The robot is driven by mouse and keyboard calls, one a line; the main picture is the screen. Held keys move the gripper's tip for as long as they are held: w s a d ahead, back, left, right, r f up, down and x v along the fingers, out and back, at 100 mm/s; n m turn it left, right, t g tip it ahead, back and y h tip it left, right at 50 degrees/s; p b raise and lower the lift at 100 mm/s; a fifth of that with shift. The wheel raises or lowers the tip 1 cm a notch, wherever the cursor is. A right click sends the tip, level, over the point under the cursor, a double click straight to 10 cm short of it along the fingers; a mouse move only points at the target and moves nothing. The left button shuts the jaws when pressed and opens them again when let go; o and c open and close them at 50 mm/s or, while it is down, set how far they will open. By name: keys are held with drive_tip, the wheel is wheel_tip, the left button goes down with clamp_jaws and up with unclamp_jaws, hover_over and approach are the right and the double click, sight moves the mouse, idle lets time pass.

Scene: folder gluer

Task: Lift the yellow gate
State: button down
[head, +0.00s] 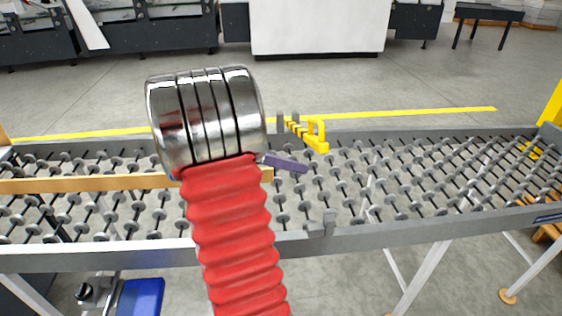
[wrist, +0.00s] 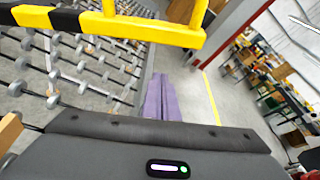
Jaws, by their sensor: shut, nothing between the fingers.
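The yellow gate (head: 308,138) is a yellow bar with dark stripes and a raised loop handle, at the far side rail of the roller conveyor in the head view. In the wrist view the gate (wrist: 140,32) crosses the top, with its handle partly cut off by the frame edge. My gripper (head: 302,168) has purple fingers, which point right in the head view, just below the gate in the picture. In the wrist view my gripper (wrist: 163,82) has its fingers together, with nothing between them. They appear apart from the gate. My red and metal arm hides part of the conveyor.
The roller conveyor (head: 430,212) has grey side rails and many small wheels. A tan bar (head: 90,184) lies along its left part. Grey posts (head: 281,122) stand beside the gate. A yellow floor line (head: 410,114) runs behind, with open floor beyond.

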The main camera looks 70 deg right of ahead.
drive_tip(key=shift+s+d+r, duration=0.35)
drive_tip(key=shift+d+r, duration=0.25)
drive_tip(key=shift+r, duration=0.15)
drive_tip(key=shift+s+d+r, duration=0.3)
drive_tip(key=shift+d+r, duration=0.25)
drive_tip(key=shift+r, duration=0.2)
